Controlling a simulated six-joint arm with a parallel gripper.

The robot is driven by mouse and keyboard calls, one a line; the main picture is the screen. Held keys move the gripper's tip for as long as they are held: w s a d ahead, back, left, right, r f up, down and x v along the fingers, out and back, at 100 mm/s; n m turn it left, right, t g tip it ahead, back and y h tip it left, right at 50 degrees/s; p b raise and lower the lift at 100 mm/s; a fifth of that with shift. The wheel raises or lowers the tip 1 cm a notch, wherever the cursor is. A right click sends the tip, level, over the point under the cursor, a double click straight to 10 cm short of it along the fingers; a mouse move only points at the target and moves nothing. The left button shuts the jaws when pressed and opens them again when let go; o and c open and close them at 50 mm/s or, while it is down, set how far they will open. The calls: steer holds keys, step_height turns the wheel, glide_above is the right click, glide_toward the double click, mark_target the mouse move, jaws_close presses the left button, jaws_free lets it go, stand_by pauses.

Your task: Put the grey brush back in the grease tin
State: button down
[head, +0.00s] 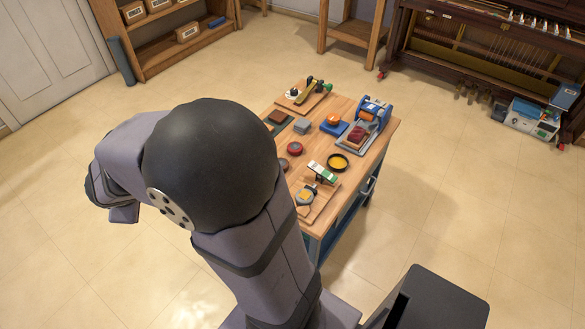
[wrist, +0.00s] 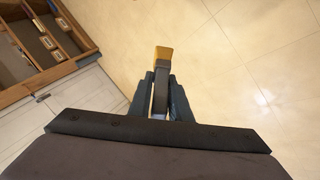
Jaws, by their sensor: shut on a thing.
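In the wrist view, my gripper (wrist: 160,95) is shut on a grey brush (wrist: 160,97), gripped between its two fingers. The brush's yellow-brown end (wrist: 163,54) sticks out past the fingertips, over bare floor. In the head view my own arm hides the gripper and brush, and the arm's far end is left of the table, away from it. A round, dark-rimmed tin with yellow filling (head: 338,162), which looks like the grease tin, stands open on the right part of the wooden table (head: 352,106). The tin does not show in the wrist view.
Near the tin are a green-and-white block (head: 322,172), a round red tin (head: 295,148) and a board with a grey round thing (head: 306,197). A blue roller device (head: 373,112) stands behind. A shelf (head: 178,38) and piano (head: 490,50) stand beyond.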

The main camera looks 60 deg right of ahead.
steer(key=s+d+f+m+g+h+b, duration=0.15)
steer(key=d+m, duration=0.45)
steer(key=d, duration=0.9)
steer(key=d+f+m+g+h+p, duration=0.1)
steer(key=d+m+g, duration=0.2)
steer(key=d+m, duration=0.85)
steer(key=s+d+f+m+g+y+b, duration=0.1)
steer(key=s+d+f+m, duration=0.3)
steer(key=s+d, duration=0.9)
steer(key=s+d+f+m+g, duration=0.2)
steer(key=s+d+f+m, duration=0.15)
steer(key=s+d, duration=0.95)
steer(key=shift+t, duration=0.25)
steer(key=shift+w+d+f, duration=0.5)
steer(key=shift+f, duration=1.1)
steer(key=shift+w+d+f, duration=0.5)
steer(key=shift+w+f, duration=0.05)
steer(key=shift+f, duration=1.1)
steer(key=shift+w+d+f, duration=0.5)
steer(key=shift+f, duration=1.1)
